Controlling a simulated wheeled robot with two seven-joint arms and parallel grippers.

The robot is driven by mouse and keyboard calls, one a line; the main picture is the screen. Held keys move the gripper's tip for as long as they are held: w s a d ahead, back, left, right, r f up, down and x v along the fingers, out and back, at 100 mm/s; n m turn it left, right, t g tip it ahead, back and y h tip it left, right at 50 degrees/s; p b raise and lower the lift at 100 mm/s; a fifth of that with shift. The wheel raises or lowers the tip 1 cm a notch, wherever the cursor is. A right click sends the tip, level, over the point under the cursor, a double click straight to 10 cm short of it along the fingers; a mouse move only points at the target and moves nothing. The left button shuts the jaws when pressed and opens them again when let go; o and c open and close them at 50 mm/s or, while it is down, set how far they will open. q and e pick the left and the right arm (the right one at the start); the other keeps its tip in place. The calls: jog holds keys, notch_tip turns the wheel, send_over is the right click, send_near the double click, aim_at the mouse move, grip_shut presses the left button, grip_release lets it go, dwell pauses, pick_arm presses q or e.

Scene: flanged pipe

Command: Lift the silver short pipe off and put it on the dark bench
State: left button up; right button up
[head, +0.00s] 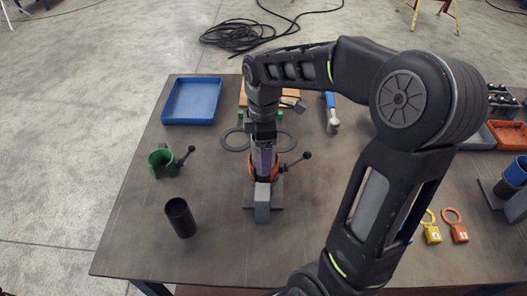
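The silver short pipe (262,160) stands upright in the middle of the dark bench (130,240). Its lower end is at an orange clamp (252,172) with a black-knobbed lever, on a grey stand (262,205). My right arm comes in from the lower right and bends over the bench. My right gripper (263,140) points straight down at the top of the pipe. The wrist hides the pipe's top and most of the fingers, so I cannot tell whether they are closed on it. My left gripper is not in view.
A black pipe (180,217) and a green clamp (164,163) are at the left. A blue tray (192,101) is at the back left. A blue-handled tool (331,112) lies behind. Padlocks (432,232) lie at the right. The front left bench is clear.

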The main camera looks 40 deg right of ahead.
jog(key=shift+c, duration=0.6)
grip_shut()
